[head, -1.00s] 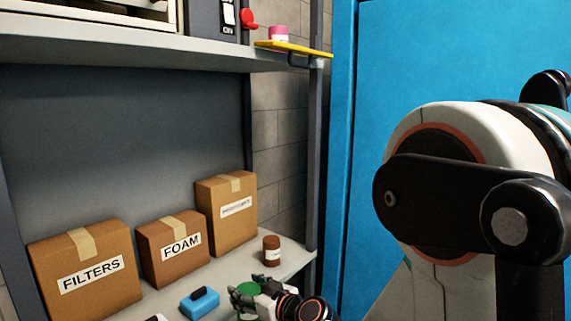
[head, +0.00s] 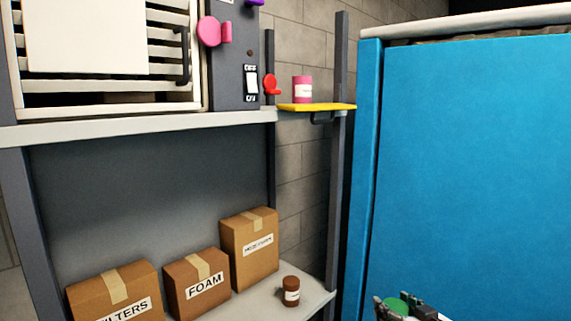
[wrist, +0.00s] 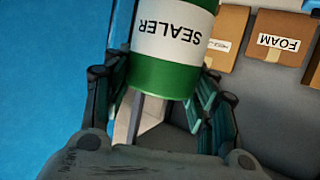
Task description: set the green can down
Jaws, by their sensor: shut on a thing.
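The green can (wrist: 165,76) has a white label reading SEALER and sits between the two fingers of my gripper (wrist: 160,95) in the wrist view. My gripper is shut on it. In the head view, only the can's green top (head: 398,305) shows at the bottom edge, with my gripper (head: 402,308) around it. There they are in front of the blue panel, right of the lower shelf. The rest of the can and of my gripper is cut off by the frame.
The lower shelf (head: 262,299) holds a brown jar (head: 290,291) and boxes marked FILTERS (head: 115,293) and FOAM (head: 197,280), plus a third box (head: 249,248). A yellow ledge (head: 318,107) holds a pink can (head: 302,89). A blue panel (head: 470,170) fills the right.

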